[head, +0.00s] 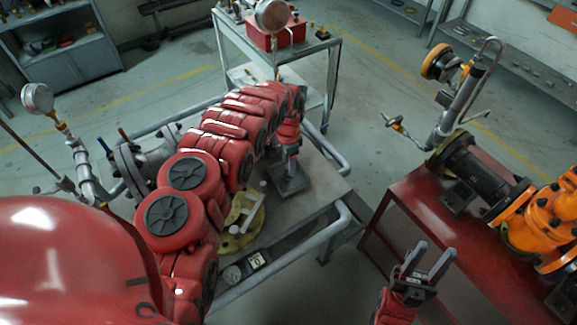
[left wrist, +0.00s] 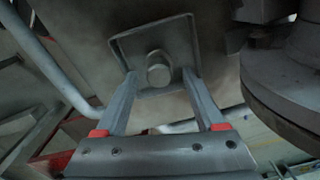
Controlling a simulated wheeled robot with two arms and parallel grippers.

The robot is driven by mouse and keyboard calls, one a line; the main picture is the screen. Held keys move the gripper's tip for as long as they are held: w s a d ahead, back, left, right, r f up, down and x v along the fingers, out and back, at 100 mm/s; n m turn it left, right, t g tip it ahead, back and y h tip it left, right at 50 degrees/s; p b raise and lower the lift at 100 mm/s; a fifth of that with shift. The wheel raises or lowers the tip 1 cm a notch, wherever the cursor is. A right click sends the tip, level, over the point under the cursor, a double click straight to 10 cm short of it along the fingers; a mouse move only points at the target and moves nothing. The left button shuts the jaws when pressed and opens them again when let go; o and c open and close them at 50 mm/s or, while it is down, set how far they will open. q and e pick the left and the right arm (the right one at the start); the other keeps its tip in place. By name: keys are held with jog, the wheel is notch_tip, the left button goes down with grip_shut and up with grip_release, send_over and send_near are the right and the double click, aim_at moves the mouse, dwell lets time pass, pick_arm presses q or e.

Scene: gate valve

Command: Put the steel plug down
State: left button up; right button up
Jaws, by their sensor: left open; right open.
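The steel plug (head: 292,167) is a short grey cylinder. In the left wrist view the plug (left wrist: 158,70) stands end-on inside a square, rimmed grey tray (left wrist: 122,45). My left gripper (left wrist: 160,82) is open, with one finger on each side of the plug; I see gaps between fingers and plug. In the head view the tray (head: 294,187) lies on the grey bench under my left gripper (head: 288,152), whose arm hides part of the area. My right gripper (head: 428,262) is open and empty, in front of the red bench at right.
A flanged pipe (head: 145,165) stands left of the tray, partly behind my left arm. A yellow round part (head: 240,220) lies on the bench (head: 318,200). Grey rails edge the bench. An orange valve (head: 550,220) sits on the red bench (head: 410,200).

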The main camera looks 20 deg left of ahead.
pick_arm(q)
notch_tip(320, 180, up, 7)
jog(key=shift+f+b, duration=0.2)
jog(key=shift+b, duration=0.95)
notch_tip(320, 180, up, 3)
jog(key=shift+r+p, duration=0.1)
jog(key=shift+p, duration=1.1)
